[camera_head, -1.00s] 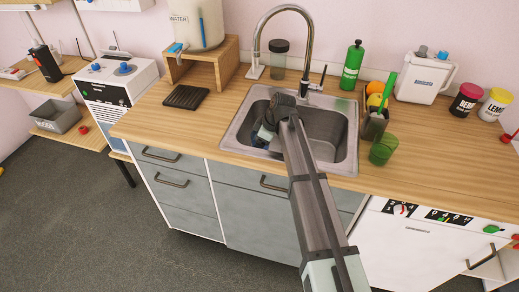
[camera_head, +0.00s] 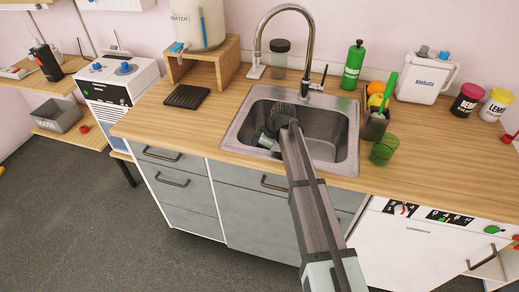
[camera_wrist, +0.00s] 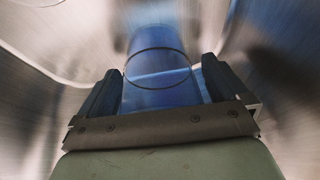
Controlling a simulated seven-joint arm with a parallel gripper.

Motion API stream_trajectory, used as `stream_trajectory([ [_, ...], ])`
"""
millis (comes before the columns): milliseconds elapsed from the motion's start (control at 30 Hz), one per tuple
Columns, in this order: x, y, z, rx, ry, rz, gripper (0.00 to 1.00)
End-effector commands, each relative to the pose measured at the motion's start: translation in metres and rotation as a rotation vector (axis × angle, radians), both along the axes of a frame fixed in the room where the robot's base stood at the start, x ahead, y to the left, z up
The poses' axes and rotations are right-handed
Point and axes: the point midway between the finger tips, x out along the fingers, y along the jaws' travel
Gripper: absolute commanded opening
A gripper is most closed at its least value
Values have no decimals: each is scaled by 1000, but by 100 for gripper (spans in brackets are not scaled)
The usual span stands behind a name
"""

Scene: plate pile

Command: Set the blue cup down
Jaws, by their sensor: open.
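The blue cup (camera_wrist: 158,65) is see-through and shows in the wrist view, between the two dark fingers of my gripper (camera_wrist: 160,78). The fingers are apart, one on each side of the cup. Whether either finger touches it, I cannot tell. The steel walls around it are blurred. In the head view my gripper (camera_head: 266,139) is low inside the left part of the sink (camera_head: 328,145). My arm hides much of that area, and the cup cannot be made out clearly there.
The faucet (camera_head: 309,50) arches over the back of the sink. A green cup (camera_head: 384,150) and a dark holder (camera_head: 375,126) stand by its right rim. A green bottle (camera_head: 352,66) is behind. A black ridged mat (camera_head: 186,96) lies left. The sink's right part looks clear.

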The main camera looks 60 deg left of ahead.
Motion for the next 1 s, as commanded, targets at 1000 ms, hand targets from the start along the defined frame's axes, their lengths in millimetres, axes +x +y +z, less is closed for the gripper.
stream_trajectory([
  [1000,31,-31,107,0,0,0,100],
])
